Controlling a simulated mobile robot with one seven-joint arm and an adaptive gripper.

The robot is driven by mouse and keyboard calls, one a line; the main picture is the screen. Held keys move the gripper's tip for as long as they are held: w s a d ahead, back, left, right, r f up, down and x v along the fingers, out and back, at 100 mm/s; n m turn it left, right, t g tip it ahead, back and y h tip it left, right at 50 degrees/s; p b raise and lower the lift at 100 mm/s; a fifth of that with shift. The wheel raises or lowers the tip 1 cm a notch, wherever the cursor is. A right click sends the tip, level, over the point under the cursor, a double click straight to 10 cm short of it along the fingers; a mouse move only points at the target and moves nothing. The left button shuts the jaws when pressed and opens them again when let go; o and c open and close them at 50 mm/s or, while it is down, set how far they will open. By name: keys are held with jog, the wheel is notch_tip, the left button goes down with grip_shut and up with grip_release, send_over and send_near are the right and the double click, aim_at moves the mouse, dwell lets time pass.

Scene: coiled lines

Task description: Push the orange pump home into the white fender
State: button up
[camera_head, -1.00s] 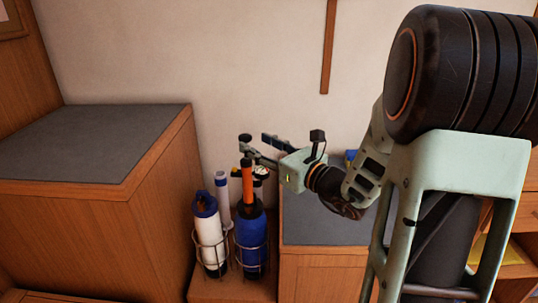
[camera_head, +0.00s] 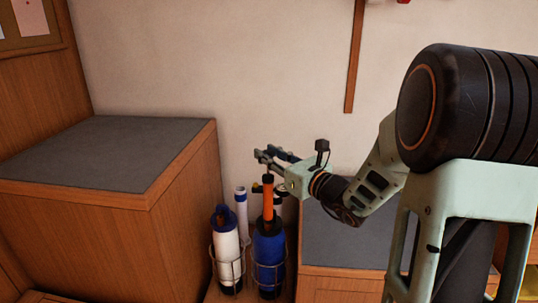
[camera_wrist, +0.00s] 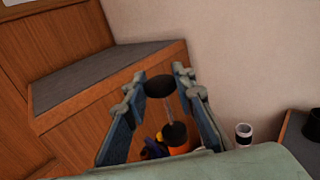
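The orange pump (camera_head: 268,193) stands upright, its lower end at the top of the blue fender (camera_head: 268,248). In the wrist view the pump (camera_wrist: 180,148) has a black cap, a thin pale rod and a dark round knob (camera_wrist: 160,87) above. The white fender (camera_head: 227,247), with a dark blue top, stands just left of the blue one. My gripper (camera_head: 265,157) is above the pump. In the wrist view my gripper (camera_wrist: 155,105) is open, its fingers either side of the rod and knob, with gaps showing. The pump's lower end is hidden in the wrist view.
Both fenders sit in wire holders (camera_head: 256,275). A grey-topped wooden cabinet (camera_head: 110,155) is at left, another grey top (camera_head: 340,240) at right. The wall is close behind.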

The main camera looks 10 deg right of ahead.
grip_shut()
jog(key=shift+r+p, duration=2.4)
jog(key=shift+r, duration=0.85)
